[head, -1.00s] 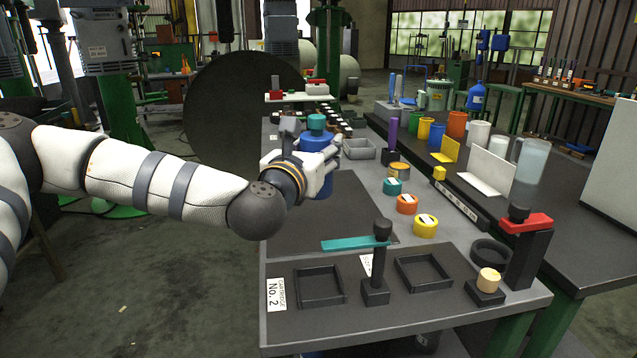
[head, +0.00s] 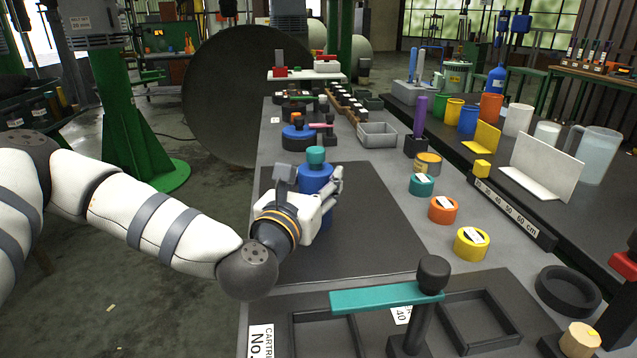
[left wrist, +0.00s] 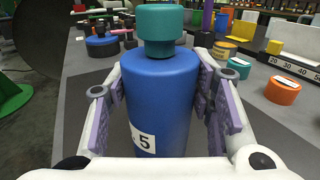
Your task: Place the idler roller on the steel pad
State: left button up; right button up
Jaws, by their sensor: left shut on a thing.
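My left gripper (head: 325,190) is shut around a blue cylinder (head: 316,178) with a teal cap (head: 316,155). The cylinder is upright over the dark mat (head: 375,225); I cannot tell whether its base touches it. In the left wrist view the blue cylinder (left wrist: 160,95) stands between the two purple-padded fingers, with a white label ending in 5. No thing is marked as the idler roller or the steel pad, so I cannot tell which they are. My right gripper is not in view.
A teal arm on a black post (head: 385,297) stands at the front, beside black square frames (head: 480,318). Teal, orange (head: 443,210) and yellow rolls line the mat's right. A grey tray (head: 377,135) and purple-handled tool (head: 418,115) stand behind. The mat's right part is clear.

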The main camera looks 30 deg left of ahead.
pick_arm(q)
jog(key=o, duration=1.6)
